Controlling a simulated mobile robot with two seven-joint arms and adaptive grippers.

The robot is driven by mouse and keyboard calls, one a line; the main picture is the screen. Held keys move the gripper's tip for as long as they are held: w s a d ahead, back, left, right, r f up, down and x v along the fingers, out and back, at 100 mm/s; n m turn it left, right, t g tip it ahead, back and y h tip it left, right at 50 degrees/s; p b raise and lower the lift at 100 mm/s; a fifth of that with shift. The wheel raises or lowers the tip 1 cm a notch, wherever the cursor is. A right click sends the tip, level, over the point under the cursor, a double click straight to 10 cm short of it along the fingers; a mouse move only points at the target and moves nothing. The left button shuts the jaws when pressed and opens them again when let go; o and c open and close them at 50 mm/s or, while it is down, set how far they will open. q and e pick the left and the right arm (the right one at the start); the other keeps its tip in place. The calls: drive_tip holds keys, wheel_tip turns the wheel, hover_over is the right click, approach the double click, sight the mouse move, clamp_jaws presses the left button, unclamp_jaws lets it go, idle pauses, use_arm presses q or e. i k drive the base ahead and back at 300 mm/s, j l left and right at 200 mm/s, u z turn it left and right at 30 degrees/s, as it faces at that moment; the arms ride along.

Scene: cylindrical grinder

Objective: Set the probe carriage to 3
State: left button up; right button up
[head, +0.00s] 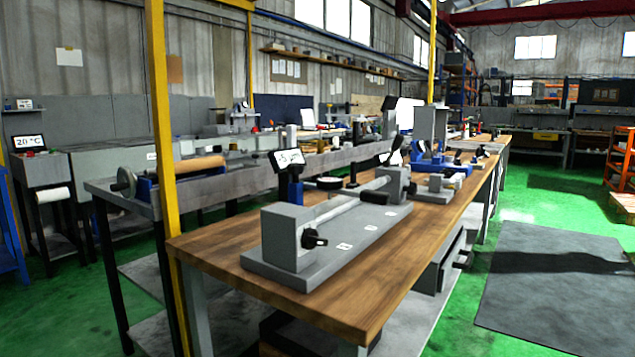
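A grey bench fixture stands on the wooden table (225,246). It has a flat base plate (325,262), a grey end block (283,238) with a black knob (315,240) at the near left, and a light round bar (345,208) running to a darker block (396,182) at the far end. A black grip (373,197) sits beside the bar near that far block; I cannot tell whether this is the probe carriage. Several small white labels (343,246) lie along the base plate, too small to read. Neither of my grippers is in view.
A tilted display (287,160) stands on a dark post behind the fixture. A yellow post (162,150) rises at the table's left corner. More devices (440,183) stand farther along the table. Green floor with a grey mat (560,285) is open to the right.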

sight(296, 188)
drive_tip(key=i+j+z, duration=0.15)
drive_tip(key=j, duration=0.2)
drive_tip(key=i+j+z, duration=0.1)
drive_tip(key=j, duration=0.25)
drive_tip(key=i+j+z, duration=0.15)
drive_tip(key=i+j, duration=0.15)
